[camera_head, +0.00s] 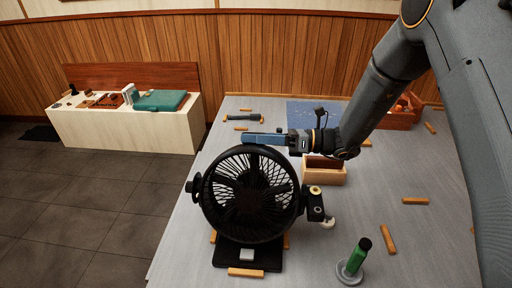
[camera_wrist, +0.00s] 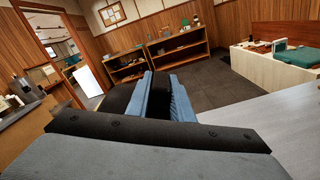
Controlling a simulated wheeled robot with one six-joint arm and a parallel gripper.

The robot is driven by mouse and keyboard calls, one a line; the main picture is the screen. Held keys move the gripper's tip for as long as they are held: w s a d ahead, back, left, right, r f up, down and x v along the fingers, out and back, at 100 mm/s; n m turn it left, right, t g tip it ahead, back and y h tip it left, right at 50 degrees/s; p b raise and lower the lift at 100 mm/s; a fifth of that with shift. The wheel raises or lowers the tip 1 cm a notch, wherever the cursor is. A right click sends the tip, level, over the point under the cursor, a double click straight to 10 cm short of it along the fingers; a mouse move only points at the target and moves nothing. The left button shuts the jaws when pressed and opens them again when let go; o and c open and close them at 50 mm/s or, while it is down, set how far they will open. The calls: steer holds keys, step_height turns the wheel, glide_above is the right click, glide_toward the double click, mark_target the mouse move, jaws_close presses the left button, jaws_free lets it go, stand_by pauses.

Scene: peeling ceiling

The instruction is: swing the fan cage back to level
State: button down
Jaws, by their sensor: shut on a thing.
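The black fan cage (camera_head: 245,205) stands near the left edge of the grey table, held between side pivots above a flat black base (camera_head: 228,259). Its grille faces the head camera and appears to lean back somewhat; the exact angle is hard to tell. My gripper (camera_head: 262,139) reaches in from the right, with its blue jaws at the cage's top rim. It is shut on the fan cage, but the jaws hide the contact. In the wrist view the blue jaw (camera_wrist: 168,98) shows beside a dark shape, and the cage cannot be made out clearly.
A knob (camera_head: 316,190) sits at the cage's right pivot. Behind it is a wooden box (camera_head: 323,176). Several wooden strips lie around, and a dark tool (camera_head: 242,117) lies behind.

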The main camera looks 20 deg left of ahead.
mark_target(251, 149)
steer(key=s+n, duration=0.1)
steer(key=s+r+n+p, duration=0.1)
steer(key=s+d, duration=0.1)
steer(key=shift+s+r+n, duration=0.2)
steer(key=shift+r+n, duration=0.2)
steer(key=shift+s+d+r+n+p, duration=0.15)
steer(key=shift+s+n, duration=0.3)
steer(key=shift+s, duration=0.1)
steer(key=shift+s+d+r+n+p, duration=0.15)
steer(key=shift+s+d+n+p, duration=0.05)
steer(key=shift+s+n, duration=0.3)
steer(key=shift+s+d+r+n+p, duration=0.15)
steer(key=shift+s+n, duration=0.3)
steer(key=shift+s, duration=0.1)
steer(key=c, duration=0.7)
jaws_free()
steer(key=v, duration=0.8)
